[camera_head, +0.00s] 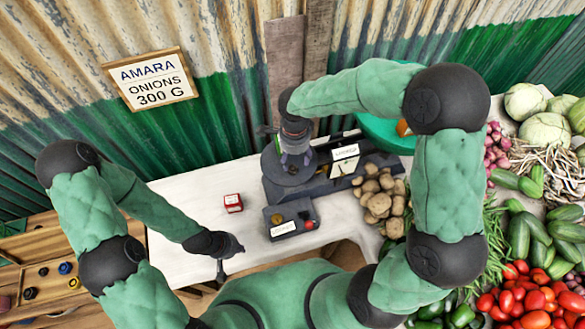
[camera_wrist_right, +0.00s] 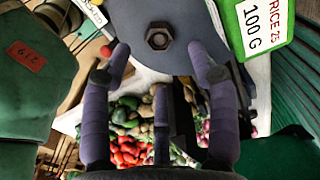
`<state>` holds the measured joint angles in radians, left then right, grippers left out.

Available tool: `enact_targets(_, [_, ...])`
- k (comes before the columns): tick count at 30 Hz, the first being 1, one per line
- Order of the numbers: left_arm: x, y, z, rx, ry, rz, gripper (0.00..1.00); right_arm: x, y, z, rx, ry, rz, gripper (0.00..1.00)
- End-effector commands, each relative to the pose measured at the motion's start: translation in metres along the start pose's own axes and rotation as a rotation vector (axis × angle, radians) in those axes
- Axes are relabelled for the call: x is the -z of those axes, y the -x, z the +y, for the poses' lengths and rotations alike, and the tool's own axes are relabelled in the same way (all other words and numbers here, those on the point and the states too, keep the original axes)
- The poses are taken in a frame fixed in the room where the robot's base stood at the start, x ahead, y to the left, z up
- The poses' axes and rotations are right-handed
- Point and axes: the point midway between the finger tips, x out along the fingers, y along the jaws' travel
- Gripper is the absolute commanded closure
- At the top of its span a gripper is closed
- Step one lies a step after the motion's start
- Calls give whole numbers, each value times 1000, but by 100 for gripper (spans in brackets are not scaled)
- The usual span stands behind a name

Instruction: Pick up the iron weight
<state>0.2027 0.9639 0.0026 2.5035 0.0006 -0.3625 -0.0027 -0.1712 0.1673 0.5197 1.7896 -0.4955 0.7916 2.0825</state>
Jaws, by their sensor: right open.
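The iron weight (camera_wrist_right: 159,37), a dark six-sided block with a round centre, sits on a round grey pan (camera_wrist_right: 185,18) in the right wrist view. My right gripper (camera_wrist_right: 162,66) is open, its fingers spread on either side below the weight in that view, with nothing between them. In the head view my right gripper (camera_head: 297,158) is over the dark balance (camera_head: 282,197) and hides the weight. My left gripper (camera_head: 222,258) hangs at the table's front edge, apart from the weight; its jaws are too small to read.
A red box (camera_head: 233,203) and a dark labelled tray (camera_head: 277,216) with small pieces stand on the white table (camera_head: 185,190). Potatoes (camera_head: 379,196) lie right of the balance, beside a teal bowl (camera_head: 372,130). The table's left part is clear.

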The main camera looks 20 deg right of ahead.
Motion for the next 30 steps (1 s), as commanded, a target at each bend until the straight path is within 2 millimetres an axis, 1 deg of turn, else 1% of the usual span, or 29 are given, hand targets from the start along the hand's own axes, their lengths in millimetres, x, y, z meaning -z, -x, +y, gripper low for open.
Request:
enact_targets(5, [0,-1,0,0,0,0,100,-1,-10,0,-1,2,0,40])
enact_targets(12, [0,-5,-2,0,0,1,100,-4,-43,-2,-3,1,0,40])
enact_targets(15, [0,-6,-2,0,0,1,100,-4,-52,-2,-1,0,0,40])
enact_targets(22, [0,-6,-2,0,0,1,100,-4,-53,-3,1,0,-1,40])
enact_targets(28, [0,-6,-2,0,0,1,100,-4,-53,-3,1,0,-1,97])
enact_targets(29, [0,-6,-2,0,0,1,100,-4,-53,-3,1,0,-1,100])
enact_targets(30, [0,-6,-2,0,0,1,100,-4,-53,-3,0,0,-1,100])
